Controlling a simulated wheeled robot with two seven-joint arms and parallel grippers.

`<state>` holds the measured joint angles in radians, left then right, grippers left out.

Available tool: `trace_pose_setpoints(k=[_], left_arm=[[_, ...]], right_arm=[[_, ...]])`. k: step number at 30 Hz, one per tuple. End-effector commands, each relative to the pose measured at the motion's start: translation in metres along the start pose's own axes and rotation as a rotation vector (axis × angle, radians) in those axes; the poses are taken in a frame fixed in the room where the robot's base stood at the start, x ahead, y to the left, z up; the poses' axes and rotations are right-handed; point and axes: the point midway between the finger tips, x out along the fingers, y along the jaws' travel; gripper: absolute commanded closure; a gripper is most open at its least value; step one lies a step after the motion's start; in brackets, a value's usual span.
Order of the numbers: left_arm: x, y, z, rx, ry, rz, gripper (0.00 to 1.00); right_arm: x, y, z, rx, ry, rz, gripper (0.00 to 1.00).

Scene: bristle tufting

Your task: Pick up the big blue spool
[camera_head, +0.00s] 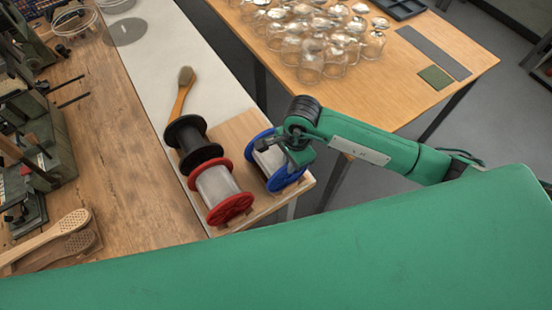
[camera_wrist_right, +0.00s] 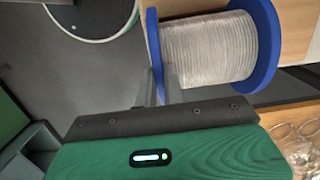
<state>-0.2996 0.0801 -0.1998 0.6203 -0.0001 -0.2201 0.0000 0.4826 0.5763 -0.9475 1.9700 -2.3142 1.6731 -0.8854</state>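The big blue spool (camera_head: 270,161) has blue end flanges and pale thread wound on it. It sits at the right edge of a wooden board, beside the red spool. My right gripper (camera_head: 299,158) is at its near right flange in the head view. In the right wrist view the blue spool (camera_wrist_right: 210,48) shows large, and my right fingers (camera_wrist_right: 160,88) sit close together on either side of its left flange rim, appearing shut on it. I cannot tell whether the spool is lifted. My left gripper is not in view.
A red spool (camera_head: 217,190) and a black spool (camera_head: 193,143) stand left of the blue one. A brush (camera_head: 181,92) lies behind them. Several glass domes (camera_head: 310,60) stand on another table. Machines (camera_head: 35,140) line the left.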

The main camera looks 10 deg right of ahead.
Motion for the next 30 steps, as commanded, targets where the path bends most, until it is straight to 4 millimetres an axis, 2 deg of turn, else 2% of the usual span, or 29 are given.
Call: trace_pose_setpoints(k=[11, 17, 23, 30], left_arm=[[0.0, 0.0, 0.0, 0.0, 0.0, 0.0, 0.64], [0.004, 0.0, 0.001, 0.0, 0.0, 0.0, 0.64], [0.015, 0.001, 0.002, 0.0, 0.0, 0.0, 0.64], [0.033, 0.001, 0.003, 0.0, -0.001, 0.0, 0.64]], right_arm=[[-0.002, -0.001, 0.0, 0.0, -0.001, -0.003, 1.0], [-0.012, -0.002, 0.001, 0.0, -0.001, -0.007, 1.0], [-0.039, -0.002, 0.004, -0.002, 0.0, -0.009, 1.0], [-0.098, -0.003, 0.011, -0.003, 0.0, -0.011, 1.0]])
